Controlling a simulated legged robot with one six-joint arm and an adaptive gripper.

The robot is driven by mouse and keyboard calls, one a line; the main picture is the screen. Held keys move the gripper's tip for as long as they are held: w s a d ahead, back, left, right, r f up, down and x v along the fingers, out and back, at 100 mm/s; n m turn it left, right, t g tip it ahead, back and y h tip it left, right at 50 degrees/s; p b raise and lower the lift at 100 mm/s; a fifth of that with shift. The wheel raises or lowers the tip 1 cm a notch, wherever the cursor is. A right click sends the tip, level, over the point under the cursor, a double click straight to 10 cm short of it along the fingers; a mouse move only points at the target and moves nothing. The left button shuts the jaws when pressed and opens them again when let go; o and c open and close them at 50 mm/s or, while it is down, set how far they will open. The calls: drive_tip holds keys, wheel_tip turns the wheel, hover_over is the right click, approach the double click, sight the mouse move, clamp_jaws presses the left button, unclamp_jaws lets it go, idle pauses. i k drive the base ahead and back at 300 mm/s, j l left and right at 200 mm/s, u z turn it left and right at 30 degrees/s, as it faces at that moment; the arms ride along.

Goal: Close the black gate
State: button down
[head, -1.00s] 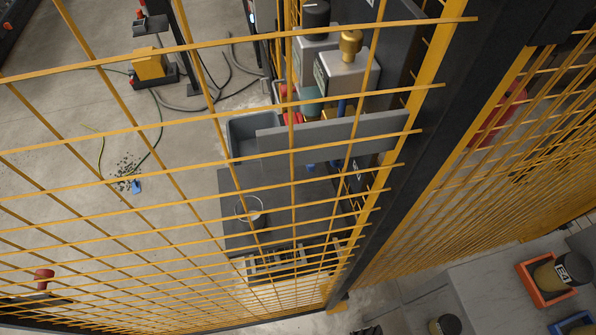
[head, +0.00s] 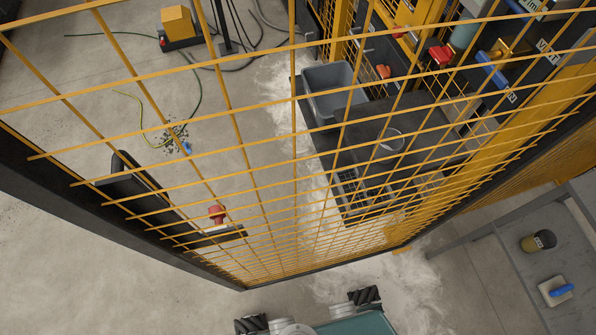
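A yellow wire-mesh panel (head: 294,150) in a black frame fills most of the head view; it appears to be the gate. Its black left upright (head: 130,228) slants down to a low corner near the bottom centre. A black bottom rail (head: 325,268) runs from there to the right-hand upright. A red knob (head: 217,213) on a black plate (head: 225,238) shows near the left upright, beside a dark upright plate (head: 140,182). I cannot tell how far the gate stands open. My gripper is not in view.
Seen through the mesh are a grey bin (head: 333,88), a dark bench (head: 350,150), a yellow box (head: 178,24) and cables. Another yellow mesh panel (head: 510,190) continues right. A grey table (head: 560,240) stands at lower right. Bare floor (head: 80,275) lies at lower left.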

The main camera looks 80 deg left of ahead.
sight(120, 210)
drive_tip(key=k+z, duration=0.15)
drive_tip(key=k, duration=1.3)
drive_tip(key=k+j+z, duration=0.15)
drive_tip(key=k+j, duration=0.55)
drive_tip(key=i+j, duration=0.1)
drive_tip(key=j, duration=1.2)
drive_tip(key=i+j+u, duration=0.1)
drive_tip(key=j, duration=0.2)
drive_tip(key=u, duration=0.25)
drive_tip(key=k+l, duration=0.05)
